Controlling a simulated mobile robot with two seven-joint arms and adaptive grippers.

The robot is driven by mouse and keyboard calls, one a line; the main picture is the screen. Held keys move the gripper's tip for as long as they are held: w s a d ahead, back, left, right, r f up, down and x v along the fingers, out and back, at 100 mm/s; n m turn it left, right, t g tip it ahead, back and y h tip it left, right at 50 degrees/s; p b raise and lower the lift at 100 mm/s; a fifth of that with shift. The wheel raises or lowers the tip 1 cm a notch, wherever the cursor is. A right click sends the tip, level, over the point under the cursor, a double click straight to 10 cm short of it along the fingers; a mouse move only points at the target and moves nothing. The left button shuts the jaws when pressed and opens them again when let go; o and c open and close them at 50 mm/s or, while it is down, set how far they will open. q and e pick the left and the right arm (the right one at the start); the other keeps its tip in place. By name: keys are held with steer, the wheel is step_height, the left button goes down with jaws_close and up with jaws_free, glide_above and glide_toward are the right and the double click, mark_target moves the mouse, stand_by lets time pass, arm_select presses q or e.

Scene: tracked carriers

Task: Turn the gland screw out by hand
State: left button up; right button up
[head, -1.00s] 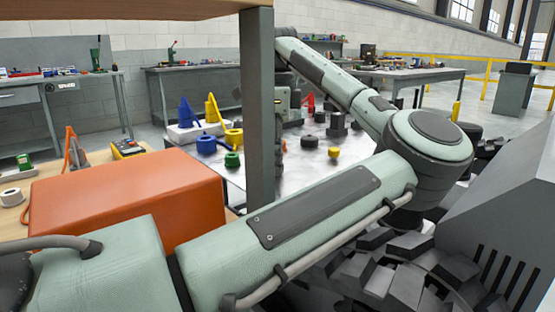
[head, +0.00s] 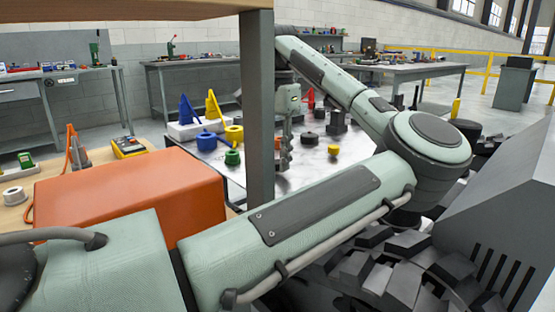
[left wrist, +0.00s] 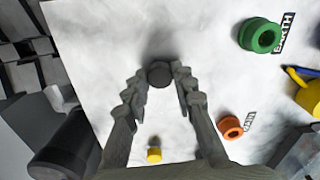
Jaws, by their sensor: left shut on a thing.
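My left gripper (head: 284,166) hangs down over the pale table, just right of the grey post. In the left wrist view its two jointed fingers (left wrist: 160,82) are closed around a dark grey, round or many-sided part (left wrist: 160,75). This part seems to be the gland screw, but its thread and what lies under it are hidden. In the head view I cannot make out the held part. A small yellow piece (left wrist: 154,155) stands on the table between the fingers in the wrist view. My right gripper is not in view.
The pale table (head: 300,176) carries a green ring (head: 232,157), a blue ring (head: 206,140), a yellow ring (head: 234,133) and dark parts (head: 337,121). A grey post (head: 259,110) hides part of it. An orange box (head: 125,200) stands nearer, at left.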

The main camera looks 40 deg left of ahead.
arm_select(q)
steer(key=shift+n, duration=0.3)
steer(key=n, duration=0.9)
steer(key=shift+f+n, duration=0.1)
steer(key=shift+n, duration=0.3)
steer(key=o, duration=0.9)
steer(key=shift+o, duration=0.2)
